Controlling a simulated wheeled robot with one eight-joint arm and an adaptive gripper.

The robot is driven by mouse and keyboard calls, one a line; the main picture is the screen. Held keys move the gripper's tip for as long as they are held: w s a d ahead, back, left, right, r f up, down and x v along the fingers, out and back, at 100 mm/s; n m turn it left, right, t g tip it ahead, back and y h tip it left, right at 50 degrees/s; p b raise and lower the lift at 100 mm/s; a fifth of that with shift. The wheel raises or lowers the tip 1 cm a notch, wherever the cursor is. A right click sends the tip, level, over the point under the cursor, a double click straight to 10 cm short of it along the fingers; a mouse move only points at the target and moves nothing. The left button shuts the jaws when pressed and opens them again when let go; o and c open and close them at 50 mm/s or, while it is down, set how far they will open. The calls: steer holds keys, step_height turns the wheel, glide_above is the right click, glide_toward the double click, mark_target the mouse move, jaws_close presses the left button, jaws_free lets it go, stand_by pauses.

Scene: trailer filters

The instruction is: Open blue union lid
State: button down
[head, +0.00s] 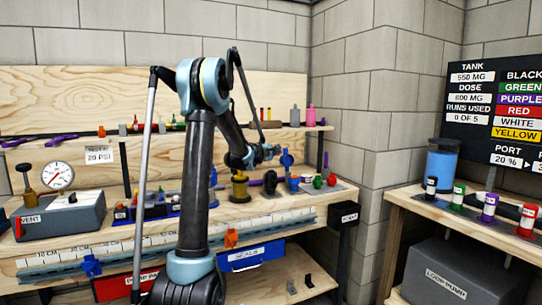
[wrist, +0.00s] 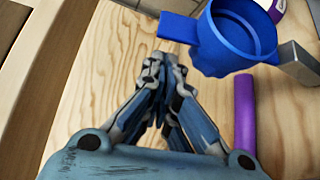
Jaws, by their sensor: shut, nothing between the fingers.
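A blue round hollow part (wrist: 232,42) with a scalloped edge fills the upper right of the wrist view. A blue lug (wrist: 178,27) sticks out from its left side. It appears to be the blue union, but I cannot tell lid from body. In the head view a blue upright part (head: 287,160) stands on the bench just right of my gripper (head: 268,153). In the wrist view my gripper (wrist: 160,65) is shut and empty, below and left of the blue lug, apart from it in the picture.
A purple rod (wrist: 244,110) and a grey metal block (wrist: 298,62) lie close to the blue part. A brass fitting (head: 239,186), a dark disc (head: 270,181) and small coloured caps (head: 318,181) stand nearby. A gauge (head: 58,176) is at left. Bare wood lies below my fingers.

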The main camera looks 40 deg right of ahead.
steer(key=shift+s+a+r, duration=0.1)
steer(key=shift+s+r, duration=0.05)
steer(key=shift+s, duration=0.3)
steer(key=shift+s+a+r, duration=0.1)
steer(key=shift+s, duration=0.3)
steer(key=s, duration=0.2)
steer(key=s+a+r, duration=0.1)
steer(key=s, duration=0.1)
steer(key=shift+w+d, duration=0.1)
steer(key=shift+w, duration=0.1)
steer(key=w, duration=0.4)
steer(key=f+v, duration=0.1)
steer(key=v, duration=0.8)
steer(key=shift+s+f, duration=0.45)
steer(key=shift+s, duration=0.05)
steer(key=shift+s, duration=0.1)
